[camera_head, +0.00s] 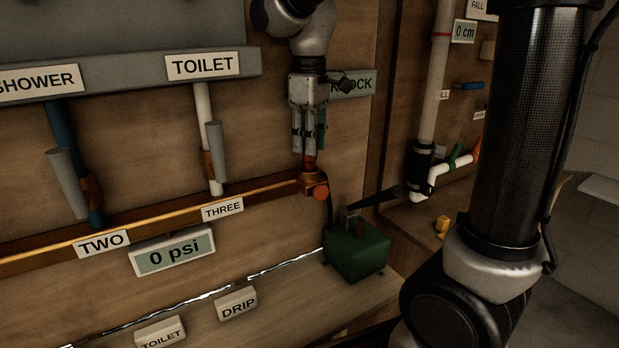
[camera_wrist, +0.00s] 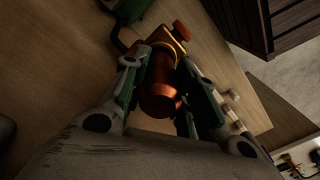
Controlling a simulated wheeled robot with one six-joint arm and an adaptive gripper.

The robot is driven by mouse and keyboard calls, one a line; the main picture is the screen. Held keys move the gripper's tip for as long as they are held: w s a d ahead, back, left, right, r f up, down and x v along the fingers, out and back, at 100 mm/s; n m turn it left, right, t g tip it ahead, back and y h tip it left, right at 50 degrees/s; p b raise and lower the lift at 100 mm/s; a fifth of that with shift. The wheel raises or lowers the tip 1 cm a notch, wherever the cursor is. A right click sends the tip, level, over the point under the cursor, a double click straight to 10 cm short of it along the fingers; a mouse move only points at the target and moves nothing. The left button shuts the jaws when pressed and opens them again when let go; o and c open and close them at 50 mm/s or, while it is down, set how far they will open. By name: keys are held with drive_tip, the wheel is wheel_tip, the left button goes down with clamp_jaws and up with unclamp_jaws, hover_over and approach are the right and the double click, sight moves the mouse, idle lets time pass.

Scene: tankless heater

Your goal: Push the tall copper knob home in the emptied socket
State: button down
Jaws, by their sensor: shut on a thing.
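My gripper (camera_head: 308,148) points down at the right end of the copper pipe and is shut on the tall copper knob (camera_head: 309,161). In the wrist view the knob (camera_wrist: 160,92) is a copper cylinder between the green-lined fingers of my gripper (camera_wrist: 164,85). The knob stands roughly upright over the copper end block (camera_head: 311,183), which also shows in the wrist view (camera_wrist: 168,40). The knob's lower end meets or nearly meets the block. The socket's mouth is hidden, so I cannot tell how deep the knob sits.
A round red-orange knob (camera_head: 321,192) sticks out of the block's front. A green box (camera_head: 354,250) with a dark lever stands just below right. The KNOCK sign (camera_head: 353,83) is behind my gripper. The TOILET pipe (camera_head: 203,105) stands to the left.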

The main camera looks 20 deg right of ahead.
drive_tip(key=shift+f, duration=0.55)
idle(0.4)
drive_tip(key=c, duration=1.1)
unclamp_jaws()
drive_tip(key=shift+o, duration=0.2)
wheel_tip(320, 180, up, 12)
